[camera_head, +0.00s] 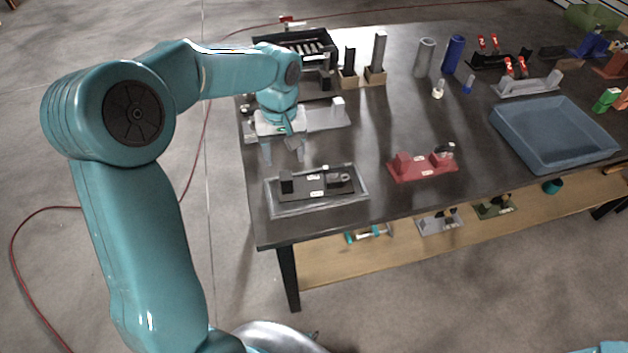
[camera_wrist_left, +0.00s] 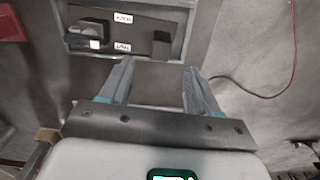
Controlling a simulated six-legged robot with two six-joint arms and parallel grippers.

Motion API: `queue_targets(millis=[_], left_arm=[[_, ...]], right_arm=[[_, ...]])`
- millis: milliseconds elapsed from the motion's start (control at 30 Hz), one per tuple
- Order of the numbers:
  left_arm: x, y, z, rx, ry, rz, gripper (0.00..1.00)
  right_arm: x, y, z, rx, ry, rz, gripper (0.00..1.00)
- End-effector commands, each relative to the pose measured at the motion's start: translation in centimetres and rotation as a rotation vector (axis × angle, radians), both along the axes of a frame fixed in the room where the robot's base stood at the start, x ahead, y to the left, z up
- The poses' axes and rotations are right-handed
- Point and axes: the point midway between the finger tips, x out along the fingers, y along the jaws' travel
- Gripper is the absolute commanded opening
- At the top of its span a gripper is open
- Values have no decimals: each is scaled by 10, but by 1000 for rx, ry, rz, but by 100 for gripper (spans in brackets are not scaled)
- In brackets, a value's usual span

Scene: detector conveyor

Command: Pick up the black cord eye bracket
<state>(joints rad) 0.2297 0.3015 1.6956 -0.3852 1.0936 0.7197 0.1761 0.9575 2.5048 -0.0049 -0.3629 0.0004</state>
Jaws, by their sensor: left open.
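The black cord eye bracket (camera_head: 317,186) appears to be the dark plate with a small block at one end and a looped piece at the other. It lies in a shallow grey tray (camera_head: 318,209) at the table's near left corner. White labels sit on the plate. In the left wrist view, the bracket (camera_wrist_left: 124,39) shows at the top, inside the tray rim. My left gripper (camera_head: 283,152) is open and empty, pointing down just behind the tray, apart from the bracket. Its fingers (camera_wrist_left: 155,78) are spread in the wrist view. My right gripper is out of view.
A red bracket (camera_head: 423,165) sits right of the tray, and a blue bin (camera_head: 555,150) stands farther right. A grey bracket (camera_head: 326,115) lies behind my left gripper. Upright dark posts (camera_head: 379,55) and cylinders (camera_head: 424,57) stand at the back. The central table is mostly clear.

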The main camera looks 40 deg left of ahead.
Motion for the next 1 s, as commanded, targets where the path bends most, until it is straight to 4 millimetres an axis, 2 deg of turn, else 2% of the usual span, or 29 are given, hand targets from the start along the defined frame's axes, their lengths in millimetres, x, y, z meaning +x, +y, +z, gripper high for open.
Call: queue_targets(millis=[100, 200, 433, 667, 967, 1000], left_arm=[[-1, 0, -27, -1, 5, 1, 62], [-1, 0, -42, 0, 3, 0, 62], [2, 1, -60, -1, 4, -1, 62], [4, 3, -96, -1, 2, -1, 62], [5, 3, -103, -1, -1, -1, 62], [5, 3, -103, -1, -1, -1, 52]], right_arm=[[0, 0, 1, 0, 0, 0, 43], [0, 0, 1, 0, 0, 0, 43], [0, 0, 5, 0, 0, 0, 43], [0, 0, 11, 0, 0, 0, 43], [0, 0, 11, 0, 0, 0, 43], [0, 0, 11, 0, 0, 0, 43]])
